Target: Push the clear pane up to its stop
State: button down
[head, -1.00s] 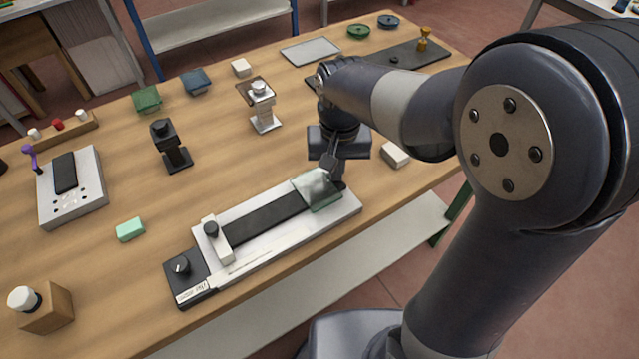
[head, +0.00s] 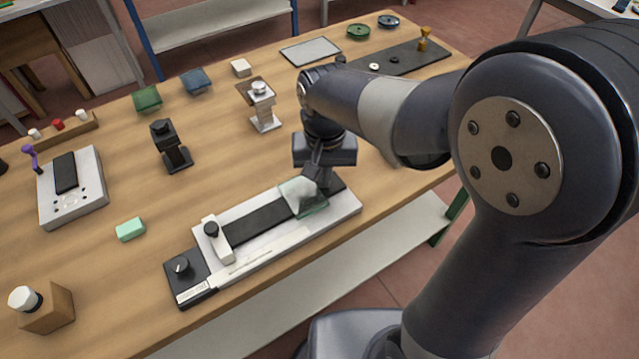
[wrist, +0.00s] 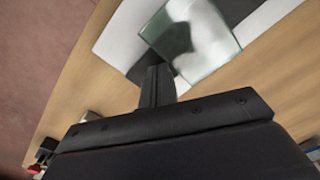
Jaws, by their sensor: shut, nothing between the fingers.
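The clear pane (head: 308,195) is a small greenish glass plate lying on the black belt (head: 258,222) of the white edger (head: 345,199), near its right end. It also shows in the wrist view (wrist: 200,52). My gripper (head: 314,172) is shut and empty, its fingertips low at the pane's right end. In the wrist view the closed fingers (wrist: 158,84) are at the pane's near edge; I cannot tell whether they touch it. The stop, a white crossbar with a black knob (head: 213,231), stands across the belt toward the left end, with bare belt between it and the pane.
A black control box with a knob (head: 181,267) is at the edger's left end. A mint-green block (head: 130,229) lies left of the edger. A black stand (head: 170,148) and a metal stand (head: 263,108) are behind it. The belt between pane and stop is clear.

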aim_at(271, 213)
jog(key=shift+s+a+p, duration=0.15)
jog(key=shift+s+a, duration=0.95)
jog(key=shift+a, duration=0.55)
jog(key=shift+s+a+p, duration=0.15)
jog(key=shift+s+a, duration=0.95)
jog(key=shift+a, duration=0.5)
jog(key=shift+s+a+p, duration=0.15)
jog(key=shift+s+a, duration=0.95)
jog(key=shift+a, duration=0.55)
jog(key=shift+w+d+r+p, duration=0.15)
jog(key=shift+d+r+p, duration=0.05)
jog(key=shift+r+p, duration=1)
jog(key=shift+w+d+r+p, duration=0.1)
jog(key=shift+d+r+p, duration=0.1)
jog(key=shift+r+p, duration=1)
jog(key=shift+r, duration=0.1)
jog(key=shift+b, duration=0.3)
